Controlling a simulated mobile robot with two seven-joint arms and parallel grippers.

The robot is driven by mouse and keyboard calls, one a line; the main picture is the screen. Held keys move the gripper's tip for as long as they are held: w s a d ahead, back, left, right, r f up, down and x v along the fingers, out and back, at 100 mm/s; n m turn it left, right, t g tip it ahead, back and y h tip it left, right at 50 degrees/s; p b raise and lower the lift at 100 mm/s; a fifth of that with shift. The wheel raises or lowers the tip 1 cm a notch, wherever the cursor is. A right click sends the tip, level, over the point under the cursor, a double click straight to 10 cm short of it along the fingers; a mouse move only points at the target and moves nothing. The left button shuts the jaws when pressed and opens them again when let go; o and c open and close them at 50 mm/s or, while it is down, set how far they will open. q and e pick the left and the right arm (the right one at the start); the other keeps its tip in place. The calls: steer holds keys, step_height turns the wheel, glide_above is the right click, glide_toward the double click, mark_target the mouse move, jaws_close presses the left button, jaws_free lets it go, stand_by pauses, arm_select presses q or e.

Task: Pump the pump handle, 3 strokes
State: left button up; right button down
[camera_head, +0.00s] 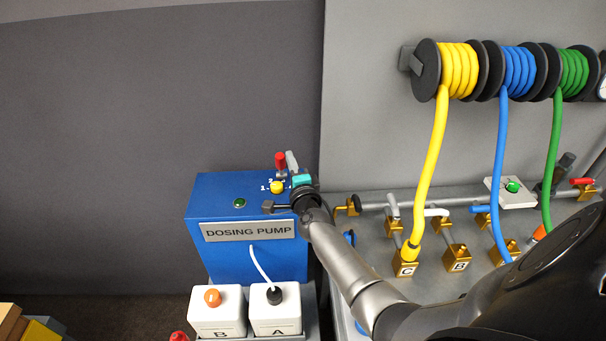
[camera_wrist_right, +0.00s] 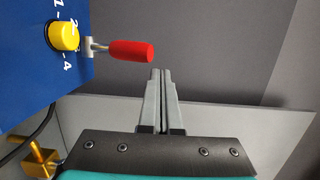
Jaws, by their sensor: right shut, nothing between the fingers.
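The blue dosing pump (camera_head: 215,215) stands at the centre of the head view, with its name plate on the front. Its red pump handle (camera_head: 280,158) sticks up at the back of its top. In the right wrist view the red handle (camera_wrist_right: 130,50) juts out on a metal lever beside a yellow dial (camera_wrist_right: 64,36). My right gripper (camera_head: 291,157) is beside the handle, to its right. In the right wrist view my right gripper (camera_wrist_right: 161,72) is shut and empty, its fingertips just off the handle's free end. My left gripper is out of view.
White canisters B (camera_head: 217,318) and A (camera_head: 275,318) stand in front of the pump, a thin white tube running to A. Yellow (camera_head: 431,170), blue and green hoses hang from wall reels over a bench with brass valves.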

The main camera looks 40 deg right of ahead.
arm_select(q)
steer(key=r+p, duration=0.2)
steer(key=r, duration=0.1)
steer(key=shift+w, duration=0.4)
arm_select(e)
steer(key=s+a+r, duration=0.2)
steer(key=s, duration=0.4)
steer(key=shift+s+a, duration=0.15)
steer(key=shift+a, duration=0.2)
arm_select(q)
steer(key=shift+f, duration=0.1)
arm_select(e)
steer(key=shift+f, duration=0.1)
